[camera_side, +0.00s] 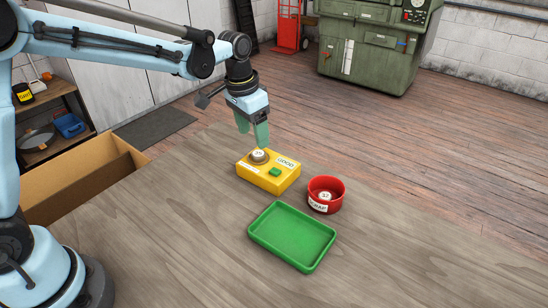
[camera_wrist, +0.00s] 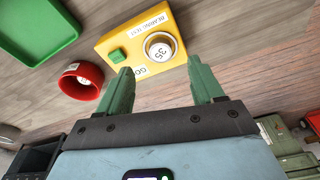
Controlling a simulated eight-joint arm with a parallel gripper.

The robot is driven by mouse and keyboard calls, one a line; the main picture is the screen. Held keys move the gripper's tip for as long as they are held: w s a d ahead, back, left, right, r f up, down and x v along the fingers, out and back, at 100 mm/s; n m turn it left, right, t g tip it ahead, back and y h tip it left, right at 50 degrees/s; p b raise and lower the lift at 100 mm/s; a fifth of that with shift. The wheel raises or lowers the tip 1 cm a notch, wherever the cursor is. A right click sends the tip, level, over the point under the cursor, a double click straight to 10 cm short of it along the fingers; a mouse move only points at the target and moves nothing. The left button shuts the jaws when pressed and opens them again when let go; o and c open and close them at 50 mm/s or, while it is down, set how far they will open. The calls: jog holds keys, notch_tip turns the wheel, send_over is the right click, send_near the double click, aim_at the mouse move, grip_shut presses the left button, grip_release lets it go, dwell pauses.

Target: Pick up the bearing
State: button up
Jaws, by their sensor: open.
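The bearing (camera_side: 259,157) is a short round metal piece with a white top marked 35. It sits on the yellow test box (camera_side: 262,181), towards its back left corner in the side view. My gripper (camera_side: 252,136) is open and empty, pointing down just above the bearing. In the wrist view, the bearing (camera_wrist: 161,49) shows beyond the gap between my two green fingers (camera_wrist: 160,70), apart from both. The yellow box (camera_wrist: 112,42) also carries a green button (camera_side: 275,171) and a label reading GOOD (camera_side: 286,162).
A red bowl (camera_side: 327,205) labelled SCRAP stands right of the box, with a white-topped numbered piece (camera_side: 325,195) inside. An empty green tray (camera_side: 292,238) lies in front. A cardboard box (camera_side: 95,185) is at the left. The wooden table is otherwise clear.

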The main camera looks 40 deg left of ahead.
aim_at(258, 154)
jog(key=shift+w+d+f, duration=0.1)
jog(key=shift+w+f, duration=0.05)
jog(key=shift+f, duration=0.8)
jog(key=shift+w+f, duration=0.2)
jog(key=shift+f, duration=0.75)
jog(key=shift+w+d+f, duration=0.1)
jog(key=shift+w+f, duration=0.05)
jog(key=shift+f, duration=0.8)
jog(key=shift+c, duration=0.3)
grip_shut()
